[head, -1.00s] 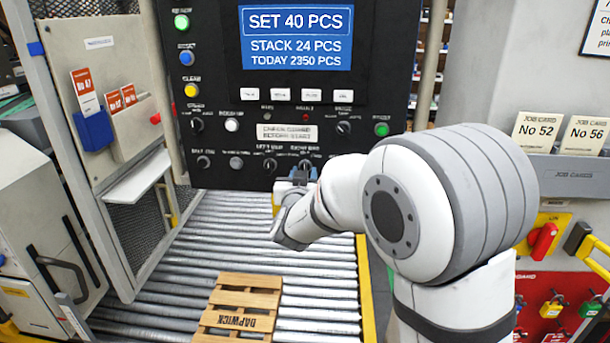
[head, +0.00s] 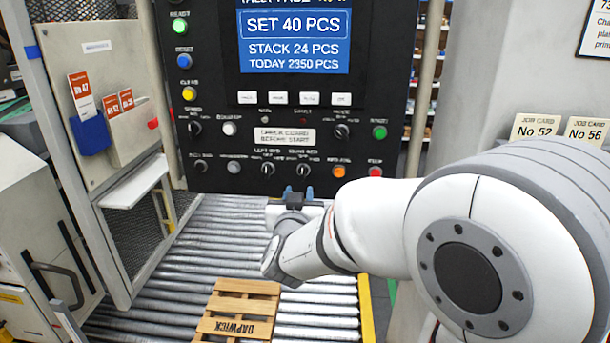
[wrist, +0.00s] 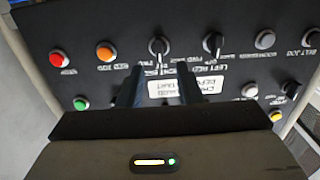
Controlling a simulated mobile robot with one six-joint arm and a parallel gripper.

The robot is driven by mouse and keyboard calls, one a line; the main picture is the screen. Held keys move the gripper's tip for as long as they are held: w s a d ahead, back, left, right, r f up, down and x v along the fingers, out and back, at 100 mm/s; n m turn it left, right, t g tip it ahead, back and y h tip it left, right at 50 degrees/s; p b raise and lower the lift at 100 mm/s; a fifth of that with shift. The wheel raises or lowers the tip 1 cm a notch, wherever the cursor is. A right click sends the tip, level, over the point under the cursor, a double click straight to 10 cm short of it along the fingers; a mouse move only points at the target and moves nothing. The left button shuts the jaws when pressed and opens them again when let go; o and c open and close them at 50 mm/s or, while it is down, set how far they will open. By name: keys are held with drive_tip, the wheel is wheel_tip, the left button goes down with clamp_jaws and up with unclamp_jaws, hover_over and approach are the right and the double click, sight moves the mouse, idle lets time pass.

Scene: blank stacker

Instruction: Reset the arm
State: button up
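My gripper (head: 299,197) is in front of the lower edge of the black control panel (head: 215,100), a little below its bottom row of knobs. Its two dark blue fingers stand apart with nothing between them, and it also shows in the wrist view (wrist: 160,88). In the wrist view the panel appears upside down, and its "check guard before start" label (wrist: 172,87) shows behind the fingers. My white arm fills the right of the head view. The panel screen (head: 294,40) reads SET 40 PCS, STACK 24 PCS, TODAY 2350 PCS.
Below lies a roller conveyor (head: 190,265) with a wooden pallet marked DAPWICK (head: 238,308). A mesh guard (head: 130,240) and a board with red cards (head: 85,95) stand at left. Job cards No 52 (head: 535,130) and No 56 (head: 586,131) are at right.

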drive_tip(key=s+d+f+g, duration=0.4)
drive_tip(key=s+d+g, duration=0.3)
drive_tip(key=s+d, duration=0.3)
drive_tip(key=s+d+f+g+p, duration=0.1)
drive_tip(key=s+d+f+g, duration=0.3)
drive_tip(key=s, duration=1.3)
drive_tip(key=d+g, duration=0.4)
drive_tip(key=d, duration=0.1)
drive_tip(key=shift+d, duration=0.35)
drive_tip(key=shift+f, duration=0.1)
